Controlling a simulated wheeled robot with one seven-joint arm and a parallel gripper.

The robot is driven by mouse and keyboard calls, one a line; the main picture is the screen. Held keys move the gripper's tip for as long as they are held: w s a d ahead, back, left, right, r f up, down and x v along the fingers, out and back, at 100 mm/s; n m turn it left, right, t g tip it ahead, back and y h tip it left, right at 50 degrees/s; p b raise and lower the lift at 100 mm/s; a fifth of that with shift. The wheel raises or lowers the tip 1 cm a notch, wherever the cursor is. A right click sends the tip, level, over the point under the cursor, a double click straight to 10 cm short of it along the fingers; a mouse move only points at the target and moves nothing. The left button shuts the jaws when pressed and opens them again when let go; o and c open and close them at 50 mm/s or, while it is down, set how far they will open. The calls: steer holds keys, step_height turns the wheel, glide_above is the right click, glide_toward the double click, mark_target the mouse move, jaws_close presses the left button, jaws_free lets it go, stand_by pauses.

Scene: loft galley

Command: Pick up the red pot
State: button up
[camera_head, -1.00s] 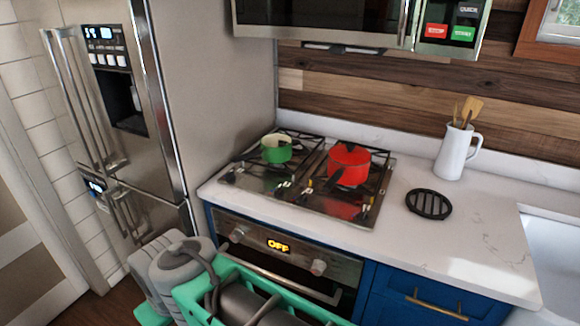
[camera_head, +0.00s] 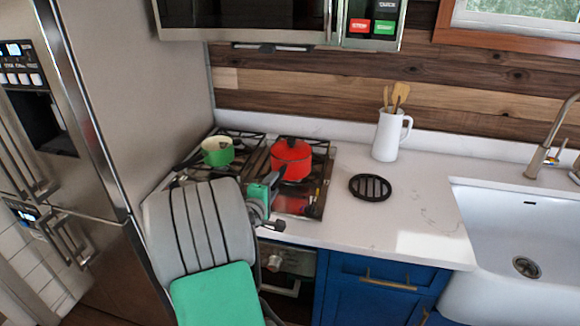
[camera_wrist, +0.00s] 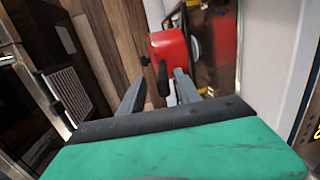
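The red pot (camera_head: 292,160) sits on the right side of the stovetop, with its lid on. In the wrist view the red pot (camera_wrist: 170,48) is just beyond my fingertips, and its dark handle (camera_wrist: 163,80) points toward me, appearing between the fingers. My gripper (camera_wrist: 160,74) is open, with a gap between its two grey fingers. In the head view my gripper (camera_head: 277,182) is at the near left side of the pot, and my arm hides part of the stove. I cannot tell whether the fingers touch the handle.
A green pot (camera_head: 217,151) stands on the stove's left side. A black round trivet (camera_head: 370,187) and a white pitcher with utensils (camera_head: 388,136) are on the counter to the right. The sink (camera_head: 510,245) is farther right. A microwave (camera_head: 240,18) hangs above; the fridge (camera_head: 100,80) is at left.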

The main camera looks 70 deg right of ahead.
mark_target(285, 171)
steer(key=d, duration=0.1)
steer(key=d+p, duration=0.1)
steer(key=d, duration=0.1)
steer(key=d+f, duration=0.1)
steer(key=shift+w+d+f, duration=0.1)
steer(key=shift+w+d, duration=0.2)
steer(key=shift+w, duration=0.05)
steer(key=shift+a, duration=0.1)
jaws_close()
stand_by(0.8)
steer(key=shift+w+r, duration=0.1)
steer(key=shift+r, duration=0.1)
